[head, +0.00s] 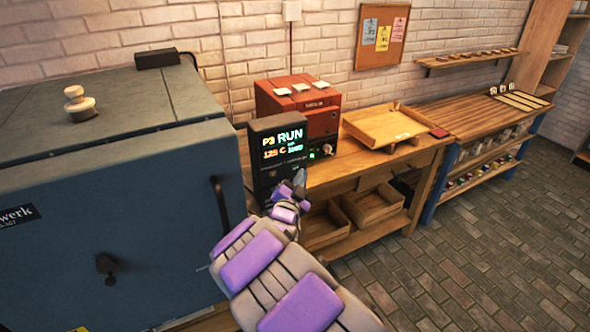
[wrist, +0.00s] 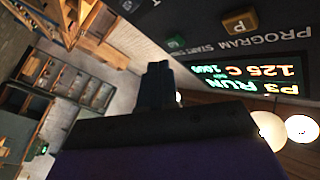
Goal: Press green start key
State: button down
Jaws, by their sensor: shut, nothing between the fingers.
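The black control box (head: 278,160) stands beside the blue kiln, and its lit screen reads P3 RUN and 125 C. In the wrist view the panel is turned over, with the screen (wrist: 245,76) at right. A dark green key (wrist: 175,43) shows near the panel's PROGRAM and START lettering; its own mark is too small to read. My gripper (head: 299,178) is shut and empty, in front of the box's lower right part. Its closed fingers (wrist: 158,75) also show in the wrist view, where no contact with the key can be seen.
The blue kiln (head: 110,215) fills the left, with a handle (head: 219,205) near the box. A red machine (head: 300,105) and a wooden tray (head: 385,126) stand on the workbench behind. A yellowish key (wrist: 240,20) is on the panel. Open brick floor lies at right.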

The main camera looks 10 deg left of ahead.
jog(key=s+d+b, duration=0.1)
jog(key=s, duration=0.1)
jog(key=s+d+b, duration=0.1)
jog(key=shift+s+d+b, duration=0.3)
jog(key=shift+s+b, duration=0.05)
jog(key=shift+s, duration=0.05)
dwell(0.5)
jog(key=s+d+f+n+g+y, duration=0.4)
jog(key=s+d+g, duration=0.4)
jog(key=s+g, duration=0.2)
jog(key=s+d+n+g, duration=0.2)
jog(key=s+d+g, duration=0.1)
jog(key=s, duration=0.9)
jog(key=s+d+n+g, duration=0.1)
jog(key=s+d+g, duration=0.3)
jog(key=s, duration=0.9)
jog(key=s+d+n+g, duration=0.2)
jog(key=s+d+g, duration=0.1)
jog(key=s, duration=0.9)
jog(key=shift+s+d+r+n+g, duration=0.3)
jog(key=shift+d+r+g, duration=0.1)
jog(key=shift+r+g, duration=0.1)
